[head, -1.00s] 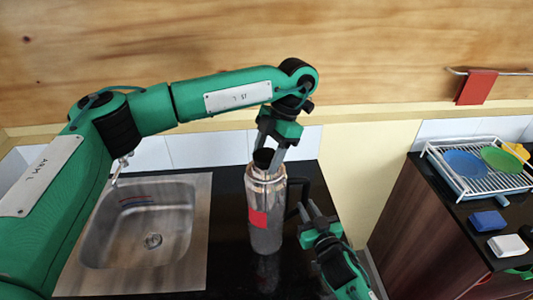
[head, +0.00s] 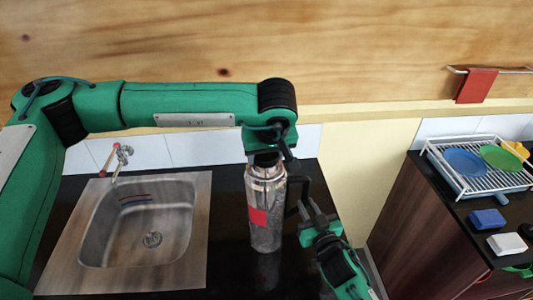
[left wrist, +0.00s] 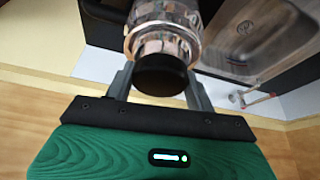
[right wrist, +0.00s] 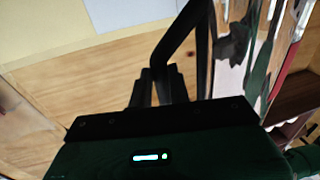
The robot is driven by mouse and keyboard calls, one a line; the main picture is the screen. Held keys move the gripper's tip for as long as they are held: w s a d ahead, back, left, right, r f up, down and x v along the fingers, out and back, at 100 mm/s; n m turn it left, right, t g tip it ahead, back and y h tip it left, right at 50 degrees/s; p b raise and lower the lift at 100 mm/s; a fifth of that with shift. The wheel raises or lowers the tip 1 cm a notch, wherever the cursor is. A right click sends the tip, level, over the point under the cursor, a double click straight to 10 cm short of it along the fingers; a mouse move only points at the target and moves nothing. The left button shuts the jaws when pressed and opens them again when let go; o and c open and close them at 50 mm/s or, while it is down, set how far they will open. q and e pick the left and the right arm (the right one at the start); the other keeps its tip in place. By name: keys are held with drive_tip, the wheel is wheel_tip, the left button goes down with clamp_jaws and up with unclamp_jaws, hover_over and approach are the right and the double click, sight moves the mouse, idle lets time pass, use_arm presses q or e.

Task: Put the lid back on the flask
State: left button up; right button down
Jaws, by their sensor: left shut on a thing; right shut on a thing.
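The flask (head: 265,215) is a shiny steel cylinder with a red patch and a black handle (head: 294,192). It stands upright on the dark counter. My left gripper (left wrist: 160,80) is shut on the black lid (left wrist: 162,84), one finger on each side. The lid is at the flask's mouth, in line with the steel neck; I cannot tell whether it is seated. In the head view the lid (head: 266,158) is partly hidden by my left wrist. My right gripper (head: 309,212) is shut on the handle, which also shows in the right wrist view (right wrist: 181,42).
A steel sink (head: 150,225) with a tap (head: 122,158) lies left of the flask. A separate counter at right holds a dish rack (head: 480,168) with plates, a blue block (head: 487,220) and a white block (head: 508,244). A plywood wall stands behind.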

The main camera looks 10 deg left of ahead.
use_arm(q)
drive_tip(key=m+h, duration=0.2)
drive_tip(key=m, duration=0.2)
drive_tip(key=shift+a+m, duration=0.15)
drive_tip(key=shift+m, duration=0.25)
drive_tip(key=m+h, duration=0.1)
drive_tip(key=m, duration=0.2)
drive_tip(key=o, duration=1)
drive_tip(key=shift+o, duration=0.2)
drive_tip(key=v, duration=1.2)
use_arm(e)
drive_tip(key=c, duration=1.2)
unclamp_jaws()
drive_tip(key=shift+c, duration=0.2)
